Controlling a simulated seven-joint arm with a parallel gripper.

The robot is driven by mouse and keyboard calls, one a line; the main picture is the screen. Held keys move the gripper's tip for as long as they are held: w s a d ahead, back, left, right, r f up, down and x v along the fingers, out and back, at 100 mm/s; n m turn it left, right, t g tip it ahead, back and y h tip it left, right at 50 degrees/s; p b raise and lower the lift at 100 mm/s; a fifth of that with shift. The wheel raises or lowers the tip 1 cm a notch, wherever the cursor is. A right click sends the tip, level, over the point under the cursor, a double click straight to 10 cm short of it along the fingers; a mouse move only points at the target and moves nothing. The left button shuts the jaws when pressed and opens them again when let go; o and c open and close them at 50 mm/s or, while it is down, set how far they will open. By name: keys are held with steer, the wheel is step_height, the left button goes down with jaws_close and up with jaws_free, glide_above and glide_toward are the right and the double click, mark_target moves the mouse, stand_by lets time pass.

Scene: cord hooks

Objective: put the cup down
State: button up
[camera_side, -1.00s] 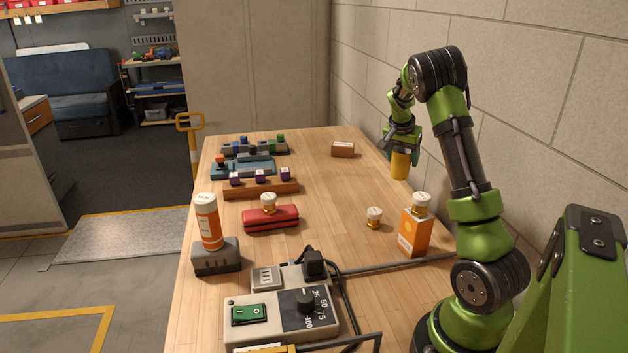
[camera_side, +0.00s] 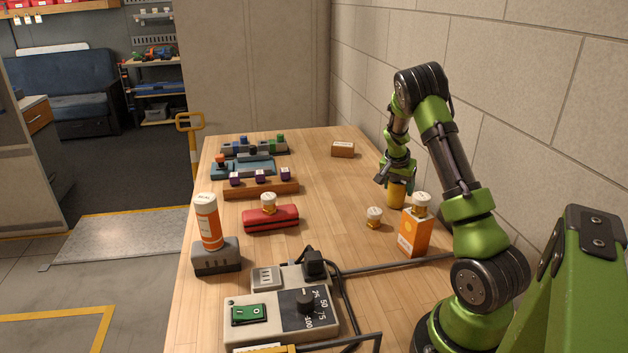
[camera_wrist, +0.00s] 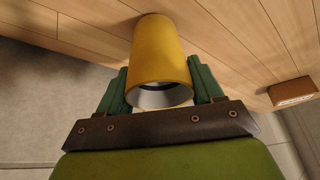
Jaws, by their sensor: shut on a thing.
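The yellow cup (camera_side: 395,194) is at the right side of the wooden table, behind the orange carton. My gripper (camera_side: 397,177) is shut on it from above. In the wrist view the yellow cup (camera_wrist: 160,58) sits between the two green fingers of my gripper (camera_wrist: 162,92), with its grey open end toward the palm. Its far end appears to be at or very close to the wood; I cannot tell whether it touches.
A small white-capped jar (camera_side: 374,217) and an orange carton (camera_side: 414,234) with a white cap stand close in front of the cup. A brown block (camera_side: 343,149) lies farther back. A red case (camera_side: 270,219) is to the left. The table's middle is clear.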

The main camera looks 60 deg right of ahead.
steer(key=o, duration=1)
steer(key=shift+f, duration=0.1)
steer(key=v, duration=1.2)
steer(key=w+a+r+n+t+y, duration=0.1)
steer(key=w+a+r, duration=0.1)
steer(key=a, duration=0.4)
steer(key=w+a+r+n+t+y, duration=0.1)
steer(key=w+a+r+n+t, duration=0.1)
steer(key=a, duration=0.3)
steer(key=s+a+r+n+t+y, duration=0.1)
steer(key=s+a+n, duration=0.2)
steer(key=a, duration=0.7)
steer(key=s+a+r+n+t+y, duration=0.1)
steer(key=s+a+r+n+y, duration=0.1)
steer(key=a, duration=0.8)
steer(key=s+a+r+n+t+y, duration=0.1)
steer(key=s+a+n, duration=0.3)
steer(key=a, duration=0.6)
steer(key=shift+s+r+n+t+y, duration=0.15)
steer(key=shift+r+n+t, duration=0.2)
steer(key=shift+n, duration=0.15)
steer(key=shift+s+r+n+t+y, duration=0.15)
steer(key=shift+r+n+t, duration=0.1)
steer(key=shift+r+n, duration=0.2)
steer(key=shift+w, duration=0.1)
